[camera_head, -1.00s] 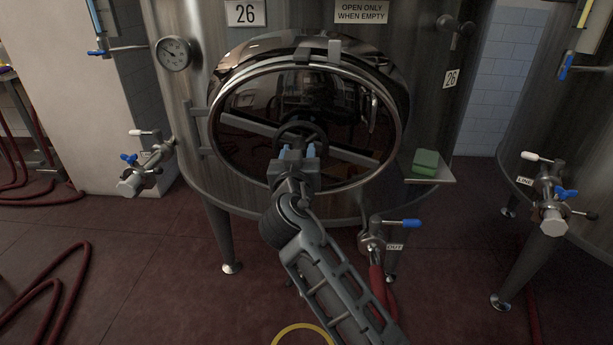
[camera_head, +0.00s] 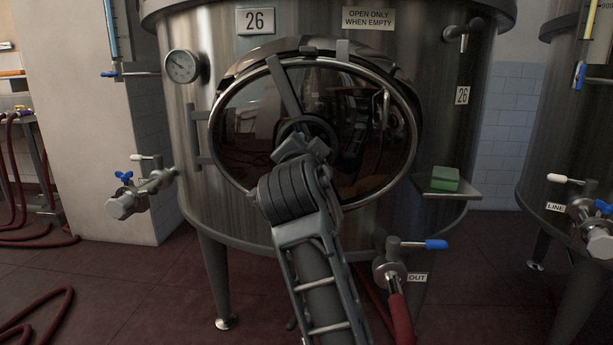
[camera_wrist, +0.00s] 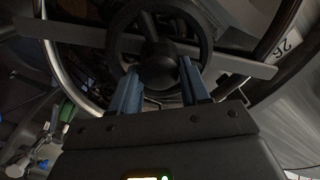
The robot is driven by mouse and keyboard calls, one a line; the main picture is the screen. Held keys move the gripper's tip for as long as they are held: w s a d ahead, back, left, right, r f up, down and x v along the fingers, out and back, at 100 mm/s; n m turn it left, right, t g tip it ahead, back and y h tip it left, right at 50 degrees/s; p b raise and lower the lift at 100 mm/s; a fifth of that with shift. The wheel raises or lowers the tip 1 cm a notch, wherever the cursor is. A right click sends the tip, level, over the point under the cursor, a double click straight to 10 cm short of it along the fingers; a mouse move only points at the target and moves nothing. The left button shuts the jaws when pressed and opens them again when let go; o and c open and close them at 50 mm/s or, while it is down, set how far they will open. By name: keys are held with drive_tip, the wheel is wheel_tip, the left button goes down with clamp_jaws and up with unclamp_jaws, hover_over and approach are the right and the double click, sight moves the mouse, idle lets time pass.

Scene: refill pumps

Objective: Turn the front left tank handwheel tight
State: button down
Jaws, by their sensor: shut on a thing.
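The handwheel (camera_head: 287,128) is a dark ring with a hub, at the middle of the round glossy door on tank 26 (camera_head: 215,190). A flat grey crossbar (camera_head: 284,88) runs behind it, steeply tilted to the upper left. My gripper (camera_head: 303,147) reaches the handwheel from the front and below, hiding its lower part. In the wrist view, the two blue fingers of my gripper (camera_wrist: 160,68) are on either side of the handwheel's hub (camera_wrist: 157,72), shut on the handwheel. The ring and the crossbar (camera_wrist: 85,33) show around and behind the fingers.
A green block (camera_head: 445,178) lies on a small shelf right of the door. A blue-handled outlet valve (camera_head: 390,270) with a red hose is below right. Another valve (camera_head: 140,195) sticks out at left. A second tank (camera_head: 560,130) stands at right. Red hoses lie on the left floor.

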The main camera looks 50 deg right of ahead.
drive_tip(key=m+b, duration=0.4)
drive_tip(key=b, duration=0.1)
drive_tip(key=shift+d+f, duration=0.1)
drive_tip(key=shift+f, duration=0.15)
drive_tip(key=shift+r+m, duration=0.1)
drive_tip(key=shift+m, duration=0.3)
drive_tip(key=c, duration=0.6)
unclamp_jaws()
drive_tip(key=v, duration=0.8)
